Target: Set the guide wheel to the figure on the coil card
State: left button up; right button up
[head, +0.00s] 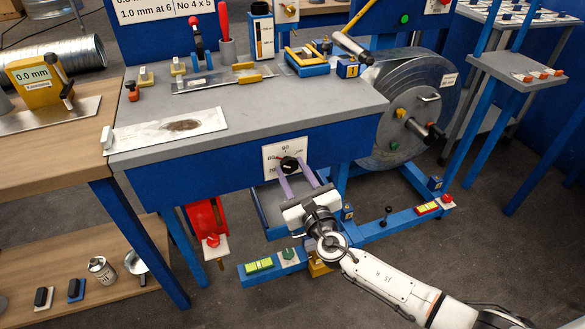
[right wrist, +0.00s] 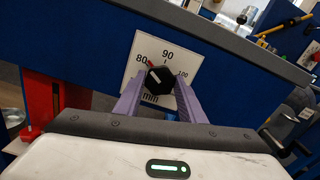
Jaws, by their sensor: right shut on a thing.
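The guide wheel is a black knob (head: 289,165) on a white dial plate (head: 270,152) on the blue front of the bench. The right wrist view shows the knob (right wrist: 159,79) too, on the plate (right wrist: 187,57) marked 80, 90, 100 and mm. Its red pointer lies between 80 and 90. My right gripper (head: 295,178) has its purple fingers on both sides of the knob, shut on it. A white card (head: 449,79) is on the big metal coil (head: 412,90); its writing is too small to read. My left gripper is not in view.
The grey bench top (head: 300,105) holds a metal sheet (head: 166,129), tools and small blocks. A red device (head: 206,222) hangs below the bench, left of my right arm. A blue floor frame (head: 405,219) with buttons runs under the coil. A wooden table (head: 50,145) stands at left.

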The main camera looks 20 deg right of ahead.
jog(key=shift+n, duration=0.3)
jog(key=o, duration=1)
jog(key=shift+o, duration=0.2)
jog(key=shift+s, duration=0.15)
jog(key=shift+s, duration=0.35)
jog(key=s+p, duration=0.1)
jog(key=s, duration=0.8)
jog(key=shift+s+d, duration=0.15)
